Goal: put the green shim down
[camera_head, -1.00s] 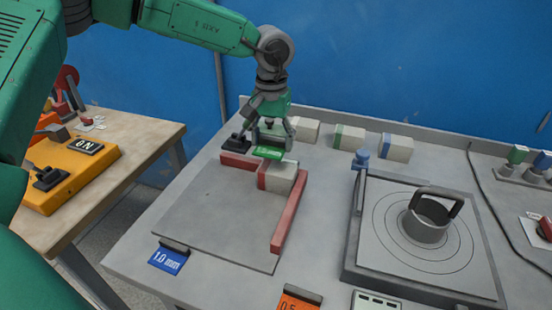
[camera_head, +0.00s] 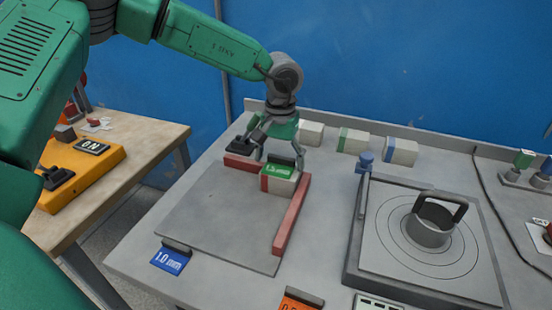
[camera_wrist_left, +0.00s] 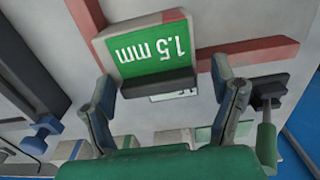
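The green shim (camera_head: 278,171), marked 1.5 mm in the left wrist view (camera_wrist_left: 153,48), lies flat on top of the pale block with a red end (camera_head: 279,185). Its dark upright tab (camera_wrist_left: 160,83) faces my left gripper. My left gripper (camera_head: 280,160) is just behind and above the shim. Its two fingers (camera_wrist_left: 165,85) are spread to either side of the tab, with a visible gap on each side. My right gripper is in neither view.
The block sits in the corner of two red rails (camera_head: 291,215) on a grey plate (camera_head: 215,215). A blue 1.0 mm shim (camera_head: 167,261) and an orange shim (camera_head: 300,302) lie in front. Spare blocks (camera_head: 352,140) stand behind. A handled, ringed plate (camera_head: 425,262) is at right.

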